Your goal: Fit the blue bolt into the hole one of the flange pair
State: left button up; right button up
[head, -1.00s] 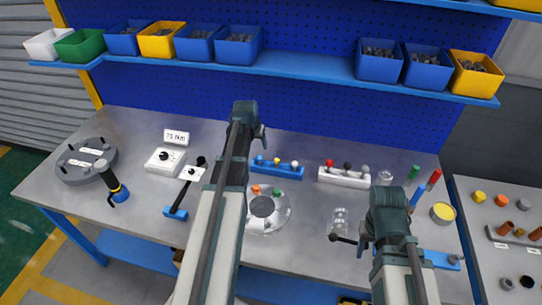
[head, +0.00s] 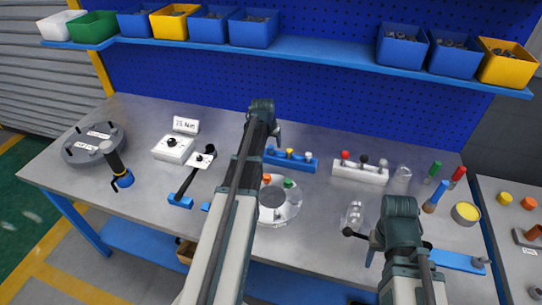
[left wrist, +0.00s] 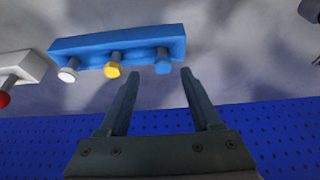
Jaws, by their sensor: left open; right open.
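The blue bolt (left wrist: 162,62) stands in a blue rack (left wrist: 95,52) beside a yellow bolt (left wrist: 113,69) and a white bolt (left wrist: 68,74). The rack (head: 313,165) is at mid-table in the head view, where my left arm's end partly covers the blue bolt's side. My left gripper (left wrist: 158,80) is open and empty, its fingertips on either side of the blue bolt's line and apart from it. A pale round flange (head: 290,209) with an orange and a green piece lies nearer, partly behind my left arm. My right gripper (head: 372,250) is open, low at the right; its fingers are hardly visible.
A grey round disc (head: 74,155) with labels and studs is at the table's far left. A white rack (head: 358,174) with coloured knobs stands right of the blue rack. A yellow-topped can (head: 466,213) and upright tools stand near the right edge. A bin shelf (head: 320,52) runs behind.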

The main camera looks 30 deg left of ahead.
aim_at(271, 147)
pick_arm(q)
jog(key=b+x, duration=0.5)
jog(key=shift+a+f, duration=0.15)
jog(key=shift+a, duration=0.1)
pick_arm(e)
notch_tip(271, 147, down, 5)
jog(key=shift+r, duration=0.1)
pick_arm(q)
grip_shut()
